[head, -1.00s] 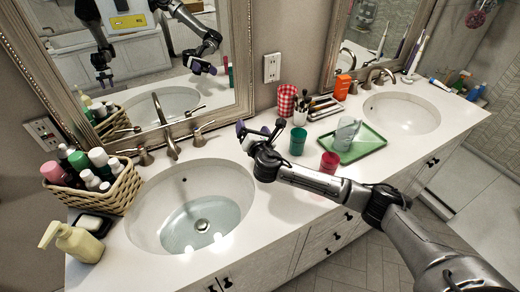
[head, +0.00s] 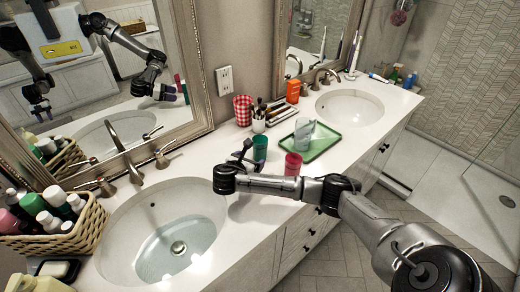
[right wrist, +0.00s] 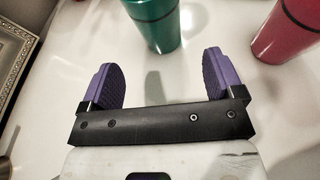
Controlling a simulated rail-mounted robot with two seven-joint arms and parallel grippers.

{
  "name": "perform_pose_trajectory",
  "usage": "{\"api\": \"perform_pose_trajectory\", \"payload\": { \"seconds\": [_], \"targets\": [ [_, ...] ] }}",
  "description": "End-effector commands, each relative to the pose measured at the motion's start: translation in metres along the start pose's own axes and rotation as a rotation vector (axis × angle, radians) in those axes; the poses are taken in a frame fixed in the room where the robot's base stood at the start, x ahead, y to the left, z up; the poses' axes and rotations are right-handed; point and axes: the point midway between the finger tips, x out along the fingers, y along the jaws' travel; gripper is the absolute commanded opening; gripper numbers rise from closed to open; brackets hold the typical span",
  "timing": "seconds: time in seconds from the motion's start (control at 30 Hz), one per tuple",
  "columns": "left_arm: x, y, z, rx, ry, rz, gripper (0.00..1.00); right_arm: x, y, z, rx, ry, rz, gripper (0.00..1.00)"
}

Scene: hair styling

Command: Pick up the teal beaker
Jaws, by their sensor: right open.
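The teal beaker (head: 260,149) stands upright on the white counter, right of the near sink. My right gripper (head: 243,153) is just left of it, low over the counter. In the right wrist view the gripper (right wrist: 160,78) is open, its two purple-padded fingers apart with only counter between them. There the teal beaker (right wrist: 157,24) stands beyond the fingertips, roughly centred on the gap, its top cut off by the frame. My left gripper shows only as a small reflection in the mirror.
A red beaker (head: 293,164) stands close right of the teal one. Behind are a green tray (head: 322,147) with a clear glass (head: 303,134), a brush cup (head: 259,122) and a checkered cup (head: 243,110). The near sink (head: 120,220) lies left; a basket (head: 88,228) is beyond.

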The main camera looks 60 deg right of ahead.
Motion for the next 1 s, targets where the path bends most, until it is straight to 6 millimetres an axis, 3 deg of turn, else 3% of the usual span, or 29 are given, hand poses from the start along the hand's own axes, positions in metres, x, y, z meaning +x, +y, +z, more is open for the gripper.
{"api": "perform_pose_trajectory", "payload": {
  "seconds": [0.2,0.47,0.8,1.0],
  "targets": [
    [-0.005,-0.003,-0.001,0.007,-0.001,-0.006,0.43,0.03,0.0,0.0,-0.001,0.001,-0.001,0.87],
    [-0.007,-0.003,-0.002,0.007,-0.001,-0.007,0.43,0.043,0.0,0.001,0.0,0.001,0.001,0.87],
    [-0.02,-0.001,-0.006,-0.002,0.0,0.0,0.43,0.083,0.0,0.003,0.0,0.0,0.0,0.87],
    [-0.021,0.0,-0.007,-0.006,0.001,0.003,0.43,0.092,0.001,0.003,0.001,0.001,0.003,0.87]
  ]
}}
